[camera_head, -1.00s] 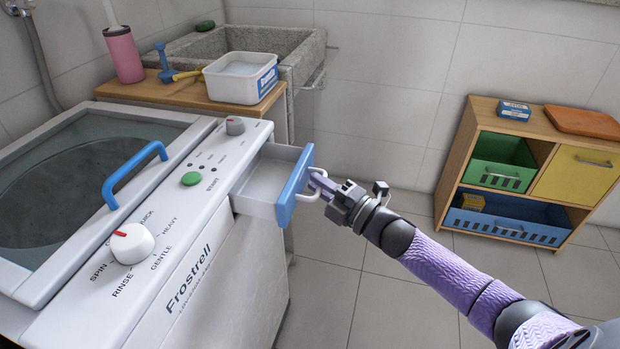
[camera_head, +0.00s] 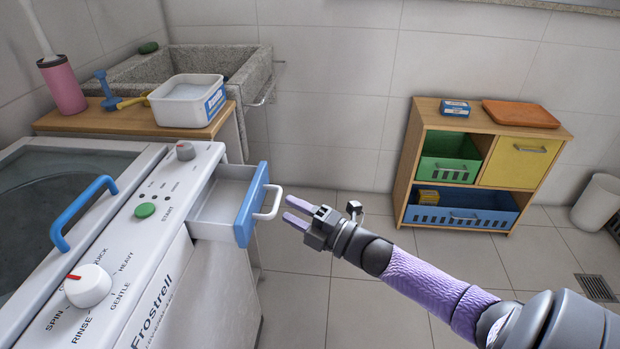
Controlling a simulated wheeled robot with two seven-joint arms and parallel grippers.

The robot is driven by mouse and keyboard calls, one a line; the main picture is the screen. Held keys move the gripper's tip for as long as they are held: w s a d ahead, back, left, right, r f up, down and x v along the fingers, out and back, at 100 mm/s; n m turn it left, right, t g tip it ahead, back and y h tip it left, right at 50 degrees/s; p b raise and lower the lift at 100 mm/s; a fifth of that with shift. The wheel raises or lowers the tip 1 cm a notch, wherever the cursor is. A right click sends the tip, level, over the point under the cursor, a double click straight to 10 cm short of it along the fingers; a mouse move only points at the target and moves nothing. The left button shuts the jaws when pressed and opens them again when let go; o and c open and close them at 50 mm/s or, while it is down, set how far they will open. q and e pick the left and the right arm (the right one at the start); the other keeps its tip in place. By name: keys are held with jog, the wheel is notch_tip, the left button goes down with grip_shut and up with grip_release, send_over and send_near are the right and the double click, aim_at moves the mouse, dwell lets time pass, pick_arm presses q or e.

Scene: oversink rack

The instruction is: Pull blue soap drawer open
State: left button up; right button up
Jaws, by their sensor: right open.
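The blue-fronted soap drawer (camera_head: 246,208) sticks out of the right side of the white washing machine's control panel (camera_head: 150,215). Its white inside shows and looks empty. A white loop handle (camera_head: 272,203) is on its blue front. My right gripper (camera_head: 291,212) is open and empty, just right of the handle and apart from it, with its two purple fingers pointing left at the handle. My left gripper is not in view.
A wooden cabinet (camera_head: 413,160) with green and blue bins and a yellow drawer stands by the back wall. A white tub (camera_head: 180,112) is on the wooden counter (camera_head: 95,122) beside the stone sink (camera_head: 240,80). The tiled floor between is clear.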

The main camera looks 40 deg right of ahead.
jog(key=p+v, duration=0.1)
jog(key=v, duration=0.4)
jog(key=shift+s+d, duration=0.15)
jog(key=shift+s, duration=0.15)
